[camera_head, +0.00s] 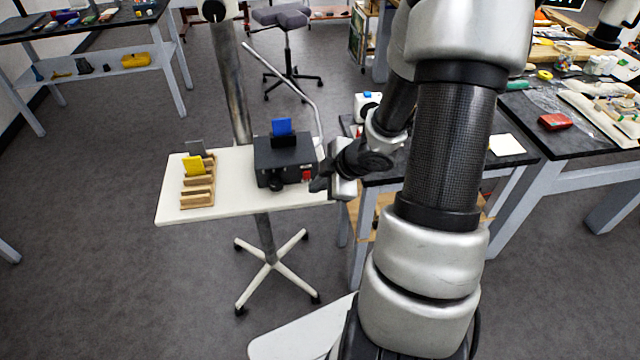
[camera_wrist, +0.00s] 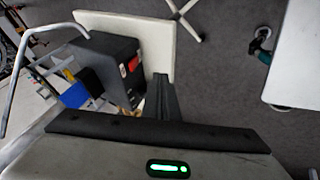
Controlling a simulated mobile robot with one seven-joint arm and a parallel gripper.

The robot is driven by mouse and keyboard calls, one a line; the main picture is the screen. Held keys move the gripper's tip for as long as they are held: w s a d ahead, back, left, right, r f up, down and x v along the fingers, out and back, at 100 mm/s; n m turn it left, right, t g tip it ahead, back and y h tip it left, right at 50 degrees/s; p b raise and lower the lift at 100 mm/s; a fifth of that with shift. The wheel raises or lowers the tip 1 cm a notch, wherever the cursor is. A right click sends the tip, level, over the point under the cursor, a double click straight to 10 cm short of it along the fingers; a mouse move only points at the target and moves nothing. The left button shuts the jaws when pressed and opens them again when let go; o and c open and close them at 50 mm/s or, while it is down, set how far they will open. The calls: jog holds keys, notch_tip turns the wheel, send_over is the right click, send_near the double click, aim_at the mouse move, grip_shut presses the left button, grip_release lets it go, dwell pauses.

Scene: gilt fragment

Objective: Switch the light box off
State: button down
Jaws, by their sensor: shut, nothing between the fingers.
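The light box appears to be the black box (camera_head: 271,163) on a small white stand table, with a blue card (camera_head: 282,127) upright on top. A red switch-like part (camera_head: 307,174) is on its near face, at the right end. In the wrist view the box (camera_wrist: 112,50) is at upper left, and the red part (camera_wrist: 133,63) shows on its face. Whether it is lit or pressed is too small to tell. My gripper (camera_head: 318,185) is shut and empty, just right of the red part; I cannot tell if they touch. Its closed fingers (camera_wrist: 164,95) also show in the wrist view.
The white table top (camera_head: 228,205) holds a wooden rack (camera_head: 197,190) with a yellow card (camera_head: 193,165) and a grey card. A bent pale metal rod (camera_head: 290,82) rises behind the box. A dark workbench (camera_head: 520,150) stands right. Floor in front of the stand's left side is clear.

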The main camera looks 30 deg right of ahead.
jog(key=p+v, duration=0.2)
jog(key=v, duration=0.6)
jog(key=shift+s, duration=0.45)
jog(key=shift+f, duration=0.15)
